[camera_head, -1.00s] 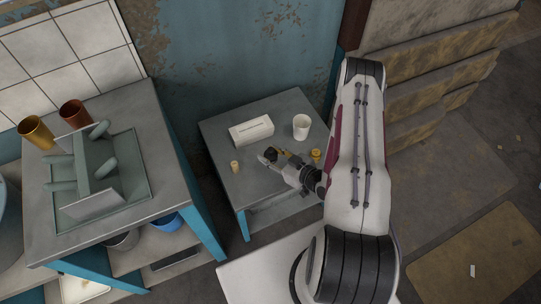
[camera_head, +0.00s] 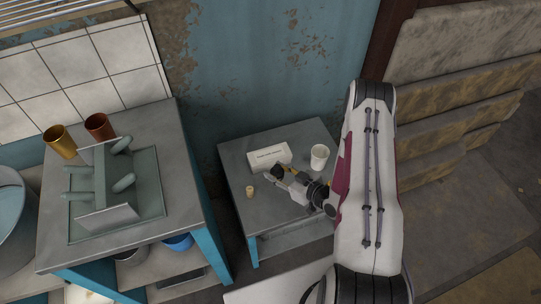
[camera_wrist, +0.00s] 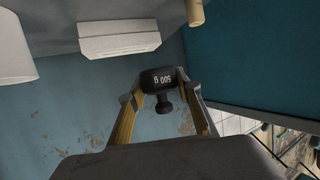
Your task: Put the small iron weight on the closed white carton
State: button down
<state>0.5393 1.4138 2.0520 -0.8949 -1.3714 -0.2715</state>
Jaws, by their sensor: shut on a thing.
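The closed white carton (camera_head: 262,161) lies long and low on the small grey table, with dark print on its side. It also shows at the top of the wrist view (camera_wrist: 120,43). My gripper (camera_wrist: 165,100) is shut on the small iron weight (camera_wrist: 158,79), a black knobbed piece marked 500 g, upside down in the wrist view. In the head view my gripper (camera_head: 280,171) is by the carton's near right side, and the weight is a small dark patch. The height between weight and carton cannot be told exactly.
A white cup (camera_head: 319,157) stands right of the carton. A small tan cylinder (camera_head: 250,191) stands on the table (camera_head: 235,160) at the left front. A taller bench (camera_head: 190,150) at left holds two metal cups and a rack.

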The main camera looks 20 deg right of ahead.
jog(key=w+d+r+m+h, duration=0.1)
jog(key=w+r, duration=0.3)
jog(key=w, duration=1)
jog(key=shift+w+d+r+m+t+h, duration=0.15)
jog(key=shift+d+m+t+h, duration=0.2)
jog(key=shift+d, duration=0.3)
send_over(269, 154)
jog(key=shift+f, duration=2.95)
jog(key=shift+f, duration=0.1)
jog(key=shift+f, duration=1.95)
jog(key=shift+f, duration=0.15)
